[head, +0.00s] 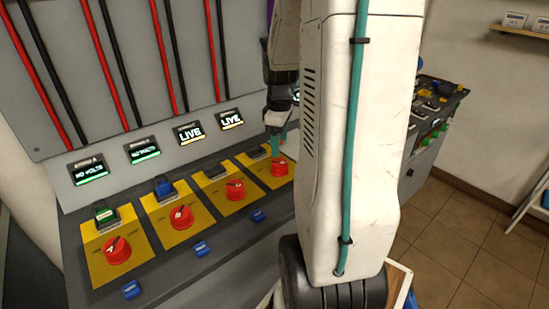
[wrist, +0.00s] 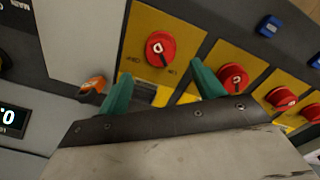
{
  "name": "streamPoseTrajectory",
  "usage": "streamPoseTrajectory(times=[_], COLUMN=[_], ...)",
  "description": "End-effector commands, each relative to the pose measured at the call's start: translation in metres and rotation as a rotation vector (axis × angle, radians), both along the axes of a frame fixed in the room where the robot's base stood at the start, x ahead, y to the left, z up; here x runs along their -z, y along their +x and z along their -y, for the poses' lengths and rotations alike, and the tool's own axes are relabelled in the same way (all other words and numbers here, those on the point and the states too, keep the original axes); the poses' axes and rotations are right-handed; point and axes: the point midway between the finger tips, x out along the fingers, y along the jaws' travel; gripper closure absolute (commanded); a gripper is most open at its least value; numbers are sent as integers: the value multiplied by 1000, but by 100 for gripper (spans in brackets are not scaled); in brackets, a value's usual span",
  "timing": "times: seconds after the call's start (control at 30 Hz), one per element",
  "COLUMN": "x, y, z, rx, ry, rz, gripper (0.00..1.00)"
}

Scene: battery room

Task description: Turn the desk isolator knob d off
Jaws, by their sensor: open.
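Knob d is a red round knob (head: 277,167) on the rightmost yellow plate of the desk. In the wrist view the knob marked D (wrist: 160,48) shows whole, just beyond and between my fingertips. My gripper (head: 277,140) is above it, its teal fingers (wrist: 161,70) spread apart and empty. I cannot tell whether a fingertip touches the knob. The right finger is near knob C (wrist: 232,77), also red. The display above plate D (head: 231,119) reads LIVE.
Knobs A (head: 117,250), B (head: 182,217) and C (head: 236,190) stand in a row on yellow plates. A green padlock (head: 104,213) and a blue padlock (head: 165,188) sit behind A and B. An orange object (wrist: 92,85) is beside my left finger. Blue tags (head: 202,248) line the front.

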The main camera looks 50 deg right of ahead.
Motion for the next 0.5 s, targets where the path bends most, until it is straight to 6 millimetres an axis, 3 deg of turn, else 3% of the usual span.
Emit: streamPoseTrajectory(times=[0.3, 0.5], x=[50, 69], y=[0, 1], z=[0, 1], rx=[-1, 0], ry=[4, 2], rz=[-4, -2], gripper=[33, 33])
